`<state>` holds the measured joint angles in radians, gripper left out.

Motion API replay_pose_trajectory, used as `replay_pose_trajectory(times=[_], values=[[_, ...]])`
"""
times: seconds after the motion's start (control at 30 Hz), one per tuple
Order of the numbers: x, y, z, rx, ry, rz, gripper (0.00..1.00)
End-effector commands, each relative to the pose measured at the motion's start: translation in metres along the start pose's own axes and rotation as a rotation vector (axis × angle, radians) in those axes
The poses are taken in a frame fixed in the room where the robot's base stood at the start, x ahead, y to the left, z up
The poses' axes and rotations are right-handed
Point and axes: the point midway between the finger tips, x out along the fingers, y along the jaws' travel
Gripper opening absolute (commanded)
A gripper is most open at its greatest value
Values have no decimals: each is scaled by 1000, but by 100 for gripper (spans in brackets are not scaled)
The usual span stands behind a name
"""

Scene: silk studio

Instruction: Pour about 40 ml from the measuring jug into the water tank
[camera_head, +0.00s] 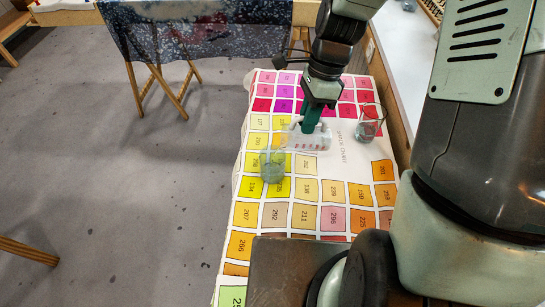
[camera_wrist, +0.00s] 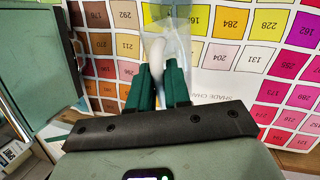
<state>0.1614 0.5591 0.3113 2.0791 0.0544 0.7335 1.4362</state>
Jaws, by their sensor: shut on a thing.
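My gripper (camera_head: 311,122) is shut on the measuring jug (camera_head: 300,139), a clear vessel with red markings and a pale handle. The jug looks strongly tilted, with its open end toward the left. In the wrist view, the green fingers (camera_wrist: 160,88) close on the pale handle (camera_wrist: 155,52), and the clear body (camera_wrist: 178,38) shows beyond. A clear, faintly greenish vessel (camera_head: 272,168), seemingly the water tank, stands on the chart just left of and nearer than the jug. I cannot make out a stream or the liquid levels.
The table carries a colourful shade chart (camera_head: 305,218). A clear glass container (camera_head: 370,124) with something inside stands to the right of the jug. A dark patterned cloth (camera_head: 200,38) hangs on a wooden frame at the back. The near chart area is clear.

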Motion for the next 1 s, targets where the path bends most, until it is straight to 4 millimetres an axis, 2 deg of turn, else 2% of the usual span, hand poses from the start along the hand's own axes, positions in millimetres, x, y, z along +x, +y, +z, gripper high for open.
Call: replay_pose_trajectory(times=[0.53,0.87,1.0], values=[[-2,0,2,6,25,0,0],[13,0,-20,-34,-217,-12,0],[13,-1,-20,-49,-236,-14,0]])
